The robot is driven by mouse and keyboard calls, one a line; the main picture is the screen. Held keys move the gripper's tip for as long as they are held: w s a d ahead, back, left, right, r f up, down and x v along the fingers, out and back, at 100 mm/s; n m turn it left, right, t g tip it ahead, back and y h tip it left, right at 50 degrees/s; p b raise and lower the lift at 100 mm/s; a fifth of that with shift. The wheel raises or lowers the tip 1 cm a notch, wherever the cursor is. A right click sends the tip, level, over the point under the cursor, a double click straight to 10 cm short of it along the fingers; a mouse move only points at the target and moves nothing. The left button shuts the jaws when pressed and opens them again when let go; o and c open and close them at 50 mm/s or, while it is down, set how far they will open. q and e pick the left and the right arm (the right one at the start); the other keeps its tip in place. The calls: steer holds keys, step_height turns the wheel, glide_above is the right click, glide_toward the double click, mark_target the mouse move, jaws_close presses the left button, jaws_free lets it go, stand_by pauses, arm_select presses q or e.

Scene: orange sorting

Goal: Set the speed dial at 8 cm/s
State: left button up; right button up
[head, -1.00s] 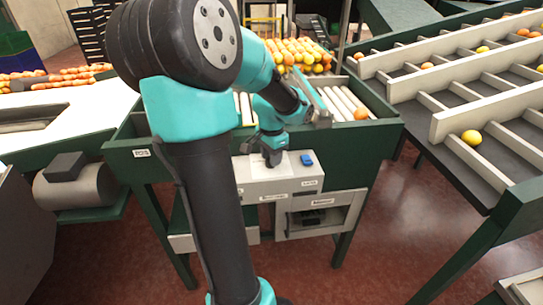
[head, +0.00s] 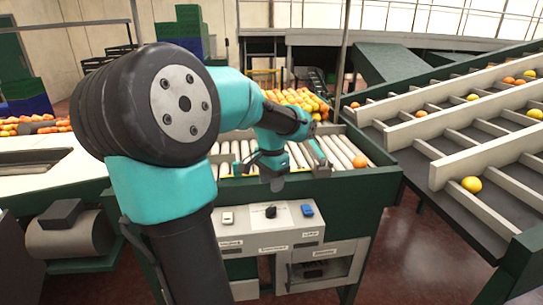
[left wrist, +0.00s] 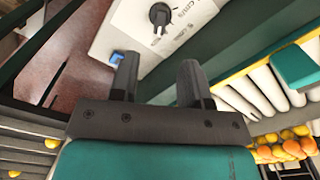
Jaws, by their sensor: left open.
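The speed dial (head: 270,211) is a small dark knob on the white plate of the grey control box (head: 240,238). In the left wrist view, the black dial (left wrist: 160,15) stands beyond my fingertips, with printed markings around it that are too small to read. My left gripper (head: 277,184) is above and behind the panel in the head view, apart from the dial. In the left wrist view, my left gripper (left wrist: 158,72) has its two fingers spread with nothing between them. My right gripper is not in view.
A blue button (head: 307,210) and a white switch (head: 228,217) flank the dial. Behind the panel is a roller conveyor (head: 335,150) with an orange (head: 360,161) on it and piled fruit (head: 300,100) beyond. Sloped sorting lanes (head: 450,130) stand to the right.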

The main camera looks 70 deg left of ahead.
arm_select(q)
step_height(320, 180, up, 8)
stand_by(0.7)
